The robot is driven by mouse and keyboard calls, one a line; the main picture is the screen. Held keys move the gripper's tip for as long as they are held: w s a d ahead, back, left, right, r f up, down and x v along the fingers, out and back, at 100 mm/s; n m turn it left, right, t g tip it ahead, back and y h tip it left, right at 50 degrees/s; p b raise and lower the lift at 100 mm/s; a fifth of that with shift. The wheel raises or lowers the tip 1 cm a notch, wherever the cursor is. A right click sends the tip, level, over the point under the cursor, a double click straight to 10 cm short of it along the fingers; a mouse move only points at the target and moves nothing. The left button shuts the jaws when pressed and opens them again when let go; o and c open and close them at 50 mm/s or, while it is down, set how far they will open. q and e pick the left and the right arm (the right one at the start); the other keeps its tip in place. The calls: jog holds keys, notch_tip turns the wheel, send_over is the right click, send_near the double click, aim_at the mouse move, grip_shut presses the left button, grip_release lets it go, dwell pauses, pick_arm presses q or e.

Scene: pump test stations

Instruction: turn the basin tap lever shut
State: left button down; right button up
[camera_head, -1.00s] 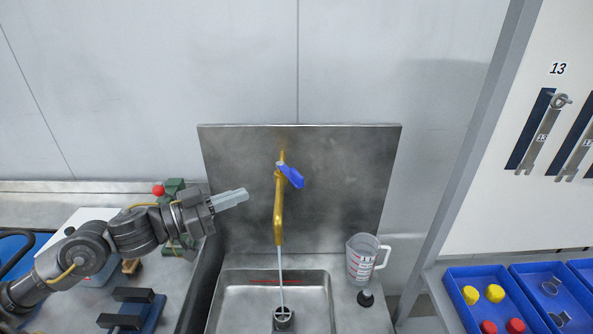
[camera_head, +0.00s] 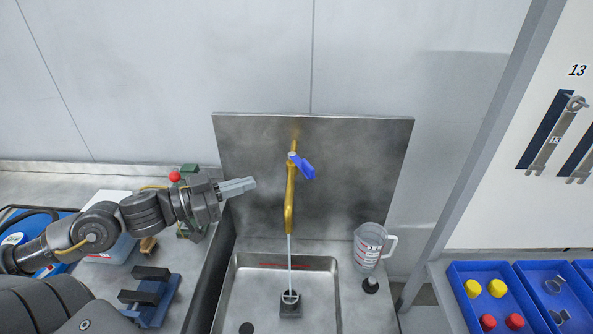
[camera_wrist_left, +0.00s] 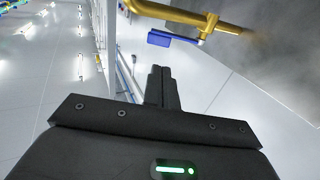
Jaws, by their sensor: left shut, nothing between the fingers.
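The basin tap is a brass pipe (camera_head: 289,205) on a steel backplate. Its blue lever (camera_head: 304,167) sits at the top and slants down to the right. A stream of water (camera_head: 290,255) runs from the spout into the basin (camera_head: 262,300). My left gripper (camera_head: 250,184) is shut and empty, to the left of the tap and slightly below the lever, apart from both. In the left wrist view the shut fingers (camera_wrist_left: 161,85) point up, with the blue lever (camera_wrist_left: 170,38) beyond them and the brass pipe (camera_wrist_left: 190,15) above. My right gripper is not in view.
A measuring jug (camera_head: 370,247) stands right of the basin, with a black stopper (camera_head: 370,285) before it. Blue bins (camera_head: 490,300) hold red and yellow parts at the right. The steel backplate (camera_head: 350,180) stands close behind the tap. A bench (camera_head: 190,275) with fixtures is at left.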

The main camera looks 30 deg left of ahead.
aim_at(305, 167)
pick_arm(q)
jog(key=p+x, duration=0.4)
jog(key=x, duration=0.6)
jog(key=shift+w+d+r, duration=0.1)
jog(key=shift+w+r, duration=0.1)
jog(key=shift+w+d+f+p, duration=0.25)
jog(key=shift+w+d+p, duration=0.2)
jog(key=shift+w, duration=0.15)
